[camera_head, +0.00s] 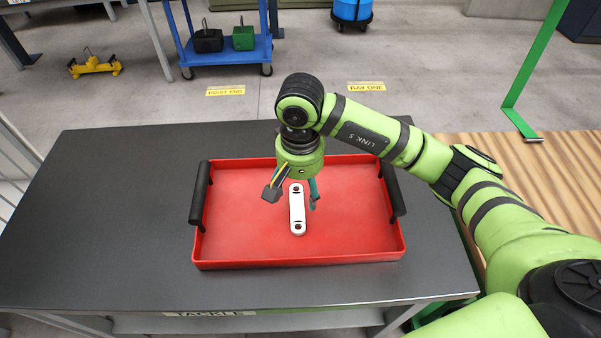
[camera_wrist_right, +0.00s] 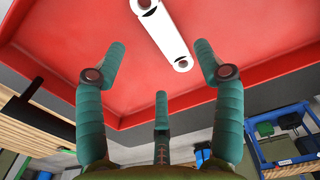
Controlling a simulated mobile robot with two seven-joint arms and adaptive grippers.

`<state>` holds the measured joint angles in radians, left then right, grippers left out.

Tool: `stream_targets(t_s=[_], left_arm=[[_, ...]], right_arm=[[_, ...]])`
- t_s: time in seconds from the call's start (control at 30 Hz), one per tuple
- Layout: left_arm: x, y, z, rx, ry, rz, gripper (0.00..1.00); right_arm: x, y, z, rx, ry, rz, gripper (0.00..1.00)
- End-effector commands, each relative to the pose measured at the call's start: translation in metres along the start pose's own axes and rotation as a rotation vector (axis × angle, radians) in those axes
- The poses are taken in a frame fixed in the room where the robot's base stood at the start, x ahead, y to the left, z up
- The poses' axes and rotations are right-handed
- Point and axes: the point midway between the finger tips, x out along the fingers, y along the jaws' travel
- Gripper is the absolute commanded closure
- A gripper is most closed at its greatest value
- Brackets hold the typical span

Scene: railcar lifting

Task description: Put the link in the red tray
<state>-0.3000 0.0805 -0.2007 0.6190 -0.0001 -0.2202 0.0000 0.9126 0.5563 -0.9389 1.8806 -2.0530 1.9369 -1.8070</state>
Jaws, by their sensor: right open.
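The link (camera_head: 298,212) is a white bar with rounded ends and a dark hole at each end. It lies in the middle of the red tray (camera_head: 230,246), and it also shows in the right wrist view (camera_wrist_right: 168,34). My right gripper (camera_head: 292,200) is above the tray, pointing down, at the far end of the link. Its teal fingers are spread and empty, and they look apart from the link in the right wrist view (camera_wrist_right: 160,75). The gripper's wrist hides part of the tray's far side. My left gripper is not in view.
The tray has black handles at its left (camera_head: 200,194) and right (camera_head: 391,188) ends and stands on a dark table (camera_head: 110,210). The table's left part is clear. A blue cart (camera_head: 228,52) stands on the floor beyond.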

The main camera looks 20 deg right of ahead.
Motion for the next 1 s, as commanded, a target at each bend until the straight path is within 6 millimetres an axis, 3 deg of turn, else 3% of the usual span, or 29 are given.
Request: stream_targets(t_s=[0.1, 0.3, 0.77, 0.87, 0.97, 1.0], left_arm=[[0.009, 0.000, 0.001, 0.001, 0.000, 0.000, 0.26], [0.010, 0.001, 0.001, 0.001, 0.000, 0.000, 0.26], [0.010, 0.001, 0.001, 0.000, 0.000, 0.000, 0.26], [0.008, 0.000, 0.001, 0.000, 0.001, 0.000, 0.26], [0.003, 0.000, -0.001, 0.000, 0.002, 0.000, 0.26], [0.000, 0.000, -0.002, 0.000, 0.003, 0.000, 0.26]], right_arm=[[-0.025, 0.000, -0.002, -0.001, 0.006, -0.002, 0.31], [-0.052, 0.000, -0.001, 0.001, 0.003, 0.000, 0.31], [-0.059, -0.001, 0.001, 0.001, -0.003, -0.003, 0.31], [-0.056, -0.013, 0.010, 0.005, -0.039, -0.059, 0.31], [-0.053, -0.049, 0.038, 0.032, -0.145, -0.217, 0.31], [-0.056, -0.068, 0.055, 0.056, -0.216, -0.309, 0.31]])
